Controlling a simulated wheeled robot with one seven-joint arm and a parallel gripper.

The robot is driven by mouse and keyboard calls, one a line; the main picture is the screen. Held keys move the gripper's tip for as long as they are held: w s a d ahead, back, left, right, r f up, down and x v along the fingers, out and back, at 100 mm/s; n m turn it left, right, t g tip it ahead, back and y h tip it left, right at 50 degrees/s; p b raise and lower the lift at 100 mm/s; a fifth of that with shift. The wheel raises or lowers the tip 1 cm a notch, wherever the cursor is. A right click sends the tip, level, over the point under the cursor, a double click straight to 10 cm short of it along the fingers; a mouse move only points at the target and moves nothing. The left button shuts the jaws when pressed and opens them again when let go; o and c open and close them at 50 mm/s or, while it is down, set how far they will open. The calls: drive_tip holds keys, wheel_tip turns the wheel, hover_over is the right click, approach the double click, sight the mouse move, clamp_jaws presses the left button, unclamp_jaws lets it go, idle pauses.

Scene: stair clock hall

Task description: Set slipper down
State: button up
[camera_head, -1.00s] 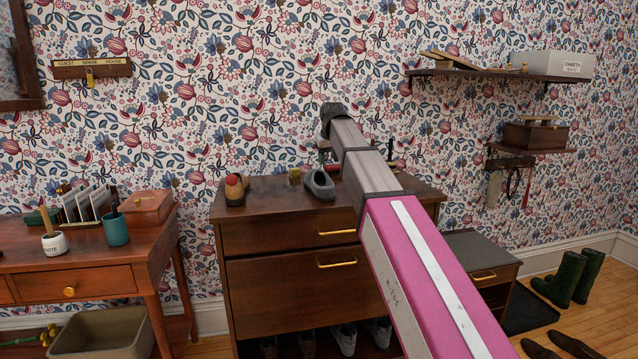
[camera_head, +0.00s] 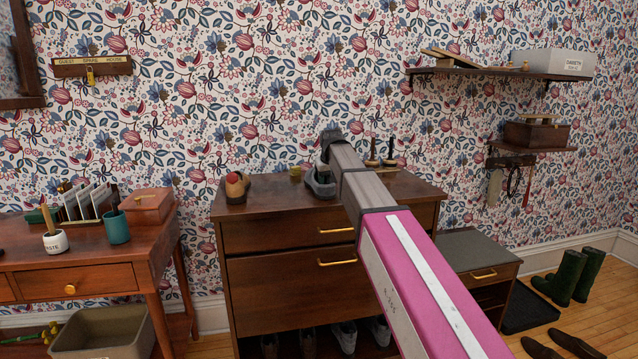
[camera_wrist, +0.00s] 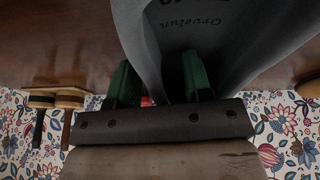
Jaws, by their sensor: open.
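The grey slipper (camera_head: 318,186) is on top of the dark wooden cabinet (camera_head: 285,212), near its back middle. In the wrist view the slipper (camera_wrist: 215,45) fills the upper middle, with dark lettering on its inside. My gripper (camera_wrist: 160,85) is open, its two green fingers pointing at the slipper. The slipper's near edge passes between the fingers; I cannot tell whether either finger touches it. In the head view my wrist hangs just above the slipper and partly hides it.
A dark shoe-like object with a tan and red top (camera_head: 236,187) stands to the left on the cabinet. A small yellowish block (camera_head: 295,171) is behind. Brushes with upright handles (camera_head: 381,155) stand at the right back. The cabinet's front left top is clear.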

drive_tip(key=shift+c, duration=0.3)
clamp_jaws()
drive_tip(key=shift+r, duration=0.1)
